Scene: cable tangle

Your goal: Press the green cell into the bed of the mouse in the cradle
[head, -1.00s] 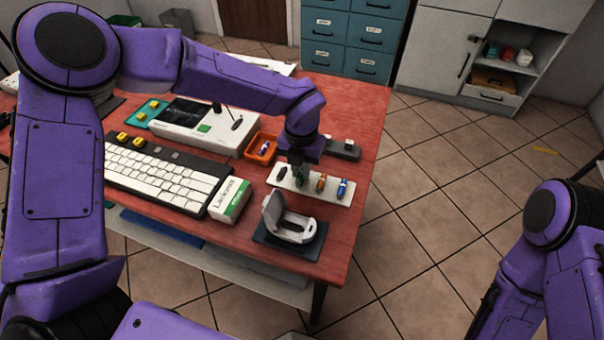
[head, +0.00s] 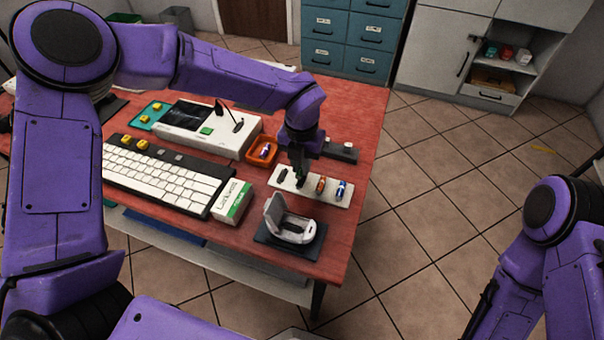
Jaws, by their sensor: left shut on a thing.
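The mouse (head: 292,232), a white shell with its lid raised, sits in the dark cradle (head: 262,239) near the table's front right corner. Its dark bed shows inside. A white tray (head: 330,199) behind it carries a black cell (head: 283,174), an orange cell (head: 321,184) and a blue cell (head: 341,190). My left gripper (head: 300,176) points down over the tray, between the black and orange cells, shut on the green cell (head: 301,183). The cell is small and mostly hidden by the fingers. I cannot tell whether it still touches the tray. My right gripper is out of view.
An orange bin (head: 262,152) with a cell in it stands behind the tray. A white and green box (head: 231,201) and a keyboard (head: 165,178) lie left of the mouse. A white device (head: 205,130) stands further back. The table's right edge is close.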

